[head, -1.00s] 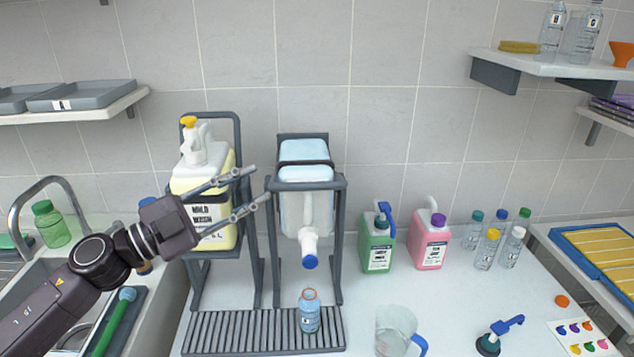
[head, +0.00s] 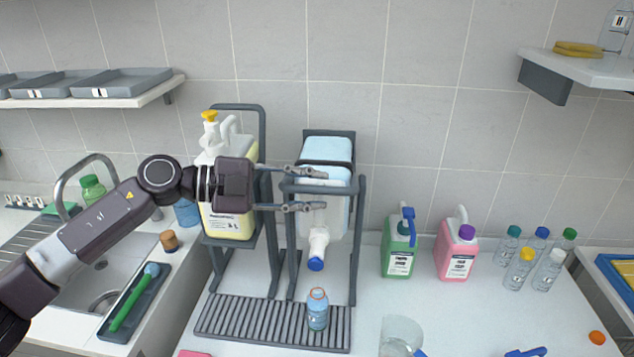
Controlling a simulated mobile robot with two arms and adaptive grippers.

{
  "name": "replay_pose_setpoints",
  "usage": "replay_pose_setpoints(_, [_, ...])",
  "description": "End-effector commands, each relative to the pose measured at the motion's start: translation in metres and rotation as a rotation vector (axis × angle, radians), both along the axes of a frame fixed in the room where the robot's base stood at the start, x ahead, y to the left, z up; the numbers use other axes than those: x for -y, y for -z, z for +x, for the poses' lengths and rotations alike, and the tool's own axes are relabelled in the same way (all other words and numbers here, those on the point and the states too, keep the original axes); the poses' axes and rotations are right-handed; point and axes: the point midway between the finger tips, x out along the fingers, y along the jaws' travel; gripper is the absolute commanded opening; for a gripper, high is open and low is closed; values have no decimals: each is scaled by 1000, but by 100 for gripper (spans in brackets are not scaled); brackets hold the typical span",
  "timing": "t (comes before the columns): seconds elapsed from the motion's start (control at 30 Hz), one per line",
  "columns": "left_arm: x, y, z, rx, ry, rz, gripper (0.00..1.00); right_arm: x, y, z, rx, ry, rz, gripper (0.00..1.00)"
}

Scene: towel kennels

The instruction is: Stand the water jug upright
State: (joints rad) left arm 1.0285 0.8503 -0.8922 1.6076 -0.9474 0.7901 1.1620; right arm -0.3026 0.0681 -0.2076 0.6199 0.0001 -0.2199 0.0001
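The water jug (head: 334,225) is translucent white-blue. It hangs neck-down in a grey rack (head: 359,245), with its blue cap (head: 316,264) pointing down. A small clear bottle with an orange rim (head: 317,311) stands on the slatted drip tray (head: 222,320) below the cap. My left gripper (head: 321,190) reaches in from the left with its two fingers spread apart, level with the upper part of the jug. The fingers overlap the rack's top bar and jug in this view; I cannot tell if they touch. My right gripper is not in view.
A yellow jug (head: 231,222) with a pump stands in the neighbouring rack, partly behind my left arm. Green (head: 397,252) and pink (head: 456,250) jugs, several small bottles and a clear pitcher (head: 400,336) stand to the right. A sink (head: 120,275) is at left.

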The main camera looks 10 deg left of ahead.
Motion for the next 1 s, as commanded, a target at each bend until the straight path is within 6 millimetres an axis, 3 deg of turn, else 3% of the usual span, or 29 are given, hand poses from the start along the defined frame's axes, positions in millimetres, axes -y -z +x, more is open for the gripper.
replay_pose_setpoints(0.2, [10, 3, 3, 1, 0, 0, 30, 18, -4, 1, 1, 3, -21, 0])
replay_pose_setpoints(0.37, [10, 3, 3, 1, 0, 0, 30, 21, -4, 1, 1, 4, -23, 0])
replay_pose_setpoints(0.67, [10, 3, 3, 1, 0, 0, 0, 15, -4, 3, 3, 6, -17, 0])
replay_pose_setpoints(1.0, [10, 3, 3, 1, 1, 0, 0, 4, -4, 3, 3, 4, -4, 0])
